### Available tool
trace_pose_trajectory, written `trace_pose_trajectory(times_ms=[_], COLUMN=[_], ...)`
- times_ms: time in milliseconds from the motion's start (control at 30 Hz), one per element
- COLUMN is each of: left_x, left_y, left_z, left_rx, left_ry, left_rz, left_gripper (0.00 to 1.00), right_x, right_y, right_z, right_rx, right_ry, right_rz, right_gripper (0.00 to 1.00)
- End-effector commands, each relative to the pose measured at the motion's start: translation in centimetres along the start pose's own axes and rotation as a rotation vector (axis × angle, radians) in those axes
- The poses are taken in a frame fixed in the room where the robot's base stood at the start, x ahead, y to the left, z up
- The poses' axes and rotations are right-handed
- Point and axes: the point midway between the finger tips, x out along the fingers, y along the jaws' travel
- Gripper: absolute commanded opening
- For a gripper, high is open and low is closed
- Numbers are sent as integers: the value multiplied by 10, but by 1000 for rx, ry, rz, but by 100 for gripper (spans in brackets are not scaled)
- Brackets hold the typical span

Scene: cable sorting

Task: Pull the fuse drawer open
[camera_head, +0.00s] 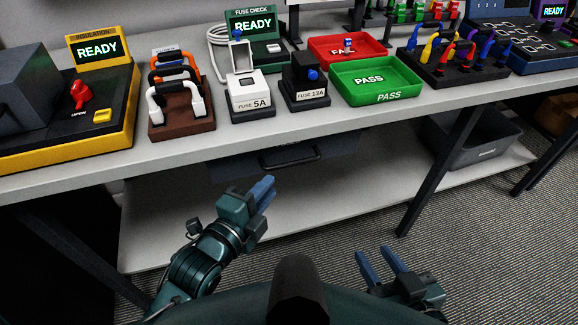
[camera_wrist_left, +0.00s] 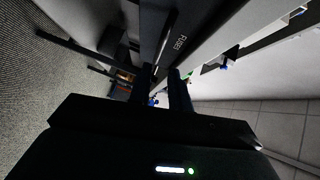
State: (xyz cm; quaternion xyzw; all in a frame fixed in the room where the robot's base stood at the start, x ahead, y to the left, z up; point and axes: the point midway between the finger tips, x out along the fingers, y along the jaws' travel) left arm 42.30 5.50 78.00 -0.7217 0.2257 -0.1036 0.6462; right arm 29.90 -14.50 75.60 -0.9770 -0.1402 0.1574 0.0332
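The fuse drawer (camera_head: 235,166) is a dark drawer under the bench top, and it looks shut. Its dark bar handle (camera_head: 291,160) is on the front. In the left wrist view the drawer front (camera_wrist_left: 172,45) carries a FUSES label. My left gripper (camera_head: 265,186) is below and slightly left of the handle in the head view, apart from it. Its two fingers stand apart with a gap between them in the left wrist view (camera_wrist_left: 163,85), holding nothing I can see. My right gripper (camera_head: 376,262) is open and empty, low at the right, away from the drawer.
The bench top (camera_head: 225,135) holds an insulation tester (camera_head: 95,100), fuse holders (camera_head: 250,98), a red FAIL tray (camera_head: 325,45) and a green PASS tray (camera_head: 385,70). A lower shelf (camera_head: 180,220) and a bench leg (camera_head: 435,175) are below. A grey bin (camera_head: 480,145) stands at the right.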

Motion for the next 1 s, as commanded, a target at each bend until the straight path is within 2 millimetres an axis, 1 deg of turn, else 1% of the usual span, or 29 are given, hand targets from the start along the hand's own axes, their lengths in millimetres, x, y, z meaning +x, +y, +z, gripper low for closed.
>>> trace_pose_trajectory(times_ms=[33,200,400,500,633,900,1000], left_x=[12,49,82,93,99,100,100], left_y=[0,0,1,1,1,1,1], left_z=[0,0,1,1,1,1,1], left_rx=[-2,-3,-4,-4,-3,-3,-3], left_ry=[-1,-1,-1,-1,-2,-2,-2], left_rz=[-4,-3,0,0,1,1,1], left_gripper=[20,20,20,20,20,20,12], right_x=[0,-2,-4,-3,-3,-2,-2], right_y=[0,2,3,3,3,2,2], right_z=[1,1,0,1,2,1,0], right_rx=[-2,-7,-15,-20,-22,-23,-23], right_ry=[3,17,33,32,30,31,33], right_rz=[1,5,8,8,8,5,4], right_gripper=[36,36,36,36,36,36,36])
